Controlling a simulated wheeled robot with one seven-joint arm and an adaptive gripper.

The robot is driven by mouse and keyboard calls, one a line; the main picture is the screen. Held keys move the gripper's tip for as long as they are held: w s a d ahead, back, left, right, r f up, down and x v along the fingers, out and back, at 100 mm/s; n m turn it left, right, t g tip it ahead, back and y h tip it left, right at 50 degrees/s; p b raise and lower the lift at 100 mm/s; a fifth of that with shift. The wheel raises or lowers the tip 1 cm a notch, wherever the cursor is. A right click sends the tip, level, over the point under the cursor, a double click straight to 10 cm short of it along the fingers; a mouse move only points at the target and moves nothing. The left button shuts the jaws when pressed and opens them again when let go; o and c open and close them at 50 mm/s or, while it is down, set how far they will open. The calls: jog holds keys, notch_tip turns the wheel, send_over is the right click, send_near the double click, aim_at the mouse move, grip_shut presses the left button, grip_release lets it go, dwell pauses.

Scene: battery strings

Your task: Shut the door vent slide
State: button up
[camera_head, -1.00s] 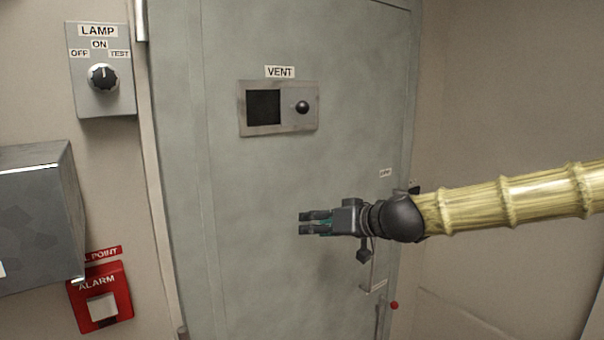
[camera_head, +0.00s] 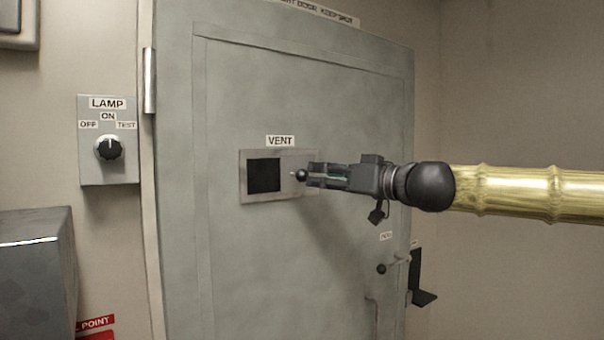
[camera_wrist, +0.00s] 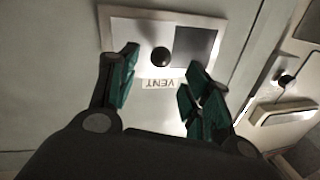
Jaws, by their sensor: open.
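The vent slide is a metal plate (camera_head: 289,163) with a round black knob (camera_head: 301,175), set in a frame on the grey-green door (camera_head: 260,270). The dark square opening (camera_head: 264,175) shows uncovered to the left of the knob. My gripper (camera_head: 311,175) is at the right of the knob in the head view, its fingers pointing at it. In the wrist view my gripper (camera_wrist: 160,82) is open, with the knob (camera_wrist: 161,56) ahead between the two fingers. The opening (camera_wrist: 196,47) shows on the right there. I cannot tell whether a finger touches the knob.
A lamp switch box (camera_head: 109,140) is on the wall left of the door. A grey metal box (camera_head: 35,275) and a red alarm panel (camera_head: 97,325) are below it. A door handle (camera_head: 382,268) is at the lower right. The door face around the vent is clear.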

aim_at(307, 175)
jog(key=shift+p+x, duration=1)
jog(key=shift+x, duration=2.6)
grip_shut()
